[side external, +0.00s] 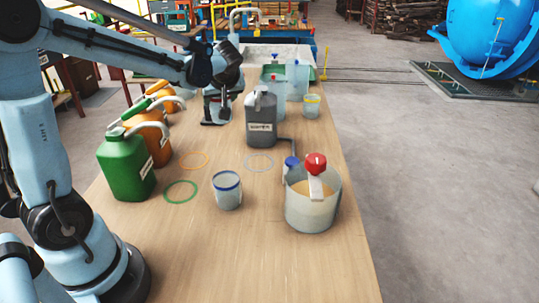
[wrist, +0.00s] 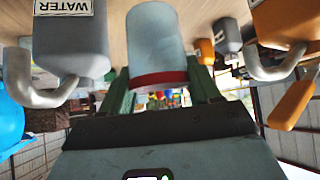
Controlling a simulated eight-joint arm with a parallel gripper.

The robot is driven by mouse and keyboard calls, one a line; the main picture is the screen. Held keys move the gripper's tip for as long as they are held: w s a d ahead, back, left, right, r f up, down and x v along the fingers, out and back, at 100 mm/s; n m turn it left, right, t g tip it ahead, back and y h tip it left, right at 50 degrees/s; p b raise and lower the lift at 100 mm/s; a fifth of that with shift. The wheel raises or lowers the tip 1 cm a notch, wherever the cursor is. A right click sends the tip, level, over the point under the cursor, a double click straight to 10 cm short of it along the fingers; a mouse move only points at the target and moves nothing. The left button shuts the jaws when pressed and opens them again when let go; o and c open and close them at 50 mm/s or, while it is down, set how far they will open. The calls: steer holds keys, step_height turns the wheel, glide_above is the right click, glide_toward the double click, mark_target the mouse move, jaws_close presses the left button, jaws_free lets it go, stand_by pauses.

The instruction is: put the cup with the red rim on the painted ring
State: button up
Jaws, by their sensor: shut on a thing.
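The cup with the red rim (wrist: 158,45) shows in the wrist view, pale grey-blue with its red band toward my gripper. My gripper (wrist: 160,82) is shut on it, with one green finger on each side. In the side view my gripper (side external: 217,108) is low over the far part of the table, left of the grey canister, and I cannot make out the red rim there. Painted rings lie on the table: a green ring (side external: 181,191), an orange ring (side external: 193,160) and a pale blue-grey ring (side external: 259,163). All three look empty.
A grey water canister (side external: 261,122) stands behind the pale ring. A blue-rimmed cup (side external: 227,191) and a large pot (side external: 313,205) with a red knob stand in front. Green (side external: 126,168) and orange (side external: 153,135) cans line the left. A yellow-rimmed cup (side external: 312,107) stands at the right edge.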

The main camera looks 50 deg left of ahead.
step_height(320, 180, up, 11)
steer(key=w+d+f+m+t+h, duration=0.1)
steer(key=d+m+t+h, duration=0.3)
steer(key=d, duration=1.7)
step_height(320, 180, down, 11)
steer(key=a+g+y, duration=0.1)
steer(key=y, duration=0.1)
steer(key=shift+m, duration=0.3)
steer(key=shift+w+a+f, duration=0.65)
steer(key=shift+a+f, duration=1.15)
steer(key=shift+w+a+f, duration=0.7)
steer(key=shift+a+f, duration=1.05)
steer(key=shift+a, duration=0.05)
steer(key=shift+w+a+f, duration=0.65)
steer(key=shift+a+f, duration=1.15)
steer(key=o, duration=1.1)
steer(key=shift+f, duration=0.1)
